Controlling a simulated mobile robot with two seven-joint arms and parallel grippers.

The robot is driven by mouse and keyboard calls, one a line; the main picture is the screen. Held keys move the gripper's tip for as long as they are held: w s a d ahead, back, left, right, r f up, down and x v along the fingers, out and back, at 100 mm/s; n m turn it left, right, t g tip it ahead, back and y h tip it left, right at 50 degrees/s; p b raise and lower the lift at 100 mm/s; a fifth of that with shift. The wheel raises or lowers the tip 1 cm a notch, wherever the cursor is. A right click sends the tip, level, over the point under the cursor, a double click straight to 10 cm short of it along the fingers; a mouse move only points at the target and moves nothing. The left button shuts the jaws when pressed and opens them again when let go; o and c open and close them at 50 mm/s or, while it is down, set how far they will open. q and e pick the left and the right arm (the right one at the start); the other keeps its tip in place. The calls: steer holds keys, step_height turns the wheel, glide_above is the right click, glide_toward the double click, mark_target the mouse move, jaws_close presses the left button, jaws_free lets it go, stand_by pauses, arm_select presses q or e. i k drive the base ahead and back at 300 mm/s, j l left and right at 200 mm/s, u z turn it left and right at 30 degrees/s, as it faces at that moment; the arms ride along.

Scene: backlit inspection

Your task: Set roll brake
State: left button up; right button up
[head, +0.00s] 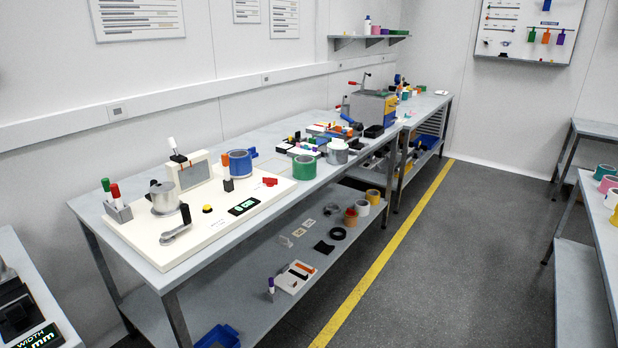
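A white inspection board (230,210) lies on the near end of the long grey workbench. A silver-grey roll or drum (165,198) stands upright on it at the left. In front of the drum is a grey crank-like lever (176,235) with a dark knob at its upper end. A pale framed panel (182,177) stands behind. Neither of my grippers is in view.
A holder with red and green markers (117,211) stands left. The floor (440,260) right of the bench is clear.

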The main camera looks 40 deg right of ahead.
mark_target(270, 182)
steer(key=z, duration=1.15)
steer(key=i+l+u, duration=0.1)
steer(key=u, duration=0.7)
steer(key=i+l+u, duration=0.15)
steer(key=l+u, duration=0.6)
steer(key=i+l+u, duration=0.15)
steer(key=l, duration=0.3)
steer(key=l+u, duration=0.2)
steer(key=l, duration=1.15)
steer(key=u, duration=0.05)
